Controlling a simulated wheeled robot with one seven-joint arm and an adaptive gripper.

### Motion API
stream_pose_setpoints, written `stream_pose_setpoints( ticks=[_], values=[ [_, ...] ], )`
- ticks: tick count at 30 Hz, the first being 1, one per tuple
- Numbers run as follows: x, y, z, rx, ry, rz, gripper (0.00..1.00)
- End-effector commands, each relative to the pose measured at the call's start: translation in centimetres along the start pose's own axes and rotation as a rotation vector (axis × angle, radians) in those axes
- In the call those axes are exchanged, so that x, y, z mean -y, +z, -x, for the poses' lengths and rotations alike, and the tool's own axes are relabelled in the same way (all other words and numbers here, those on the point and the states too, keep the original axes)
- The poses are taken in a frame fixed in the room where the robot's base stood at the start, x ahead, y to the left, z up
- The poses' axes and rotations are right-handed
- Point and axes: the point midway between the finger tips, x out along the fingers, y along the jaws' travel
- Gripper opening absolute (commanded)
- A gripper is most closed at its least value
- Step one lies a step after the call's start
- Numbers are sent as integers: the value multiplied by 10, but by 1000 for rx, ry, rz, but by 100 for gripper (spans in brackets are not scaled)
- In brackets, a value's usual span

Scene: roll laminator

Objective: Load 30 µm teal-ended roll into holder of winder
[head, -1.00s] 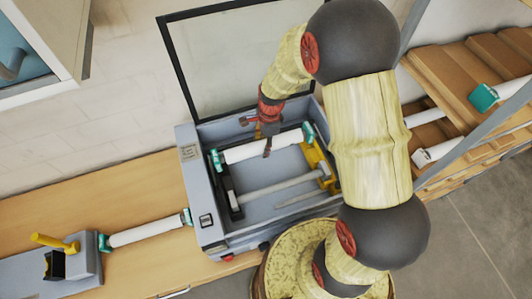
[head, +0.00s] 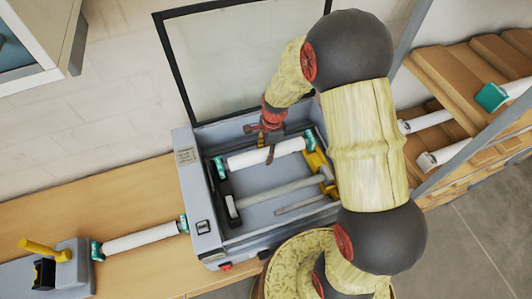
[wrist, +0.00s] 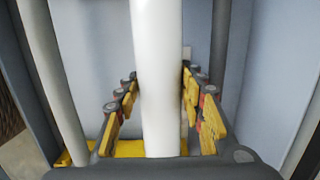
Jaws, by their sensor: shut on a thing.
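A white roll (head: 245,159) with teal ends lies across the inside of the open grey machine (head: 203,255), towards its back. My gripper (head: 269,151) is shut on the middle of this roll. In the wrist view the roll (wrist: 158,70) runs between both fingers of the gripper (wrist: 160,85). Its left teal end is beside the black holder (head: 225,188) and its right teal end is near the yellow holder (head: 317,161). I cannot tell whether the ends are seated. Thickness markings are too small to read.
Another teal-ended roll (head: 140,241) sits left of the machine, at a grey stand (head: 75,276) with a yellow handle. More rolls lie on the wooden rack (head: 445,75) at right. The machine's glass lid (head: 240,60) stands open behind. Bars cross the machine's inside.

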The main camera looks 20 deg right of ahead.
Motion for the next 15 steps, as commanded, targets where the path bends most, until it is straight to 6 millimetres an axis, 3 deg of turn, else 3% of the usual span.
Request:
stream_pose_setpoints(
  ticks=[15],
  values=[
    [1, -1, -11, 0, -2, 0, 0]
  ],
)
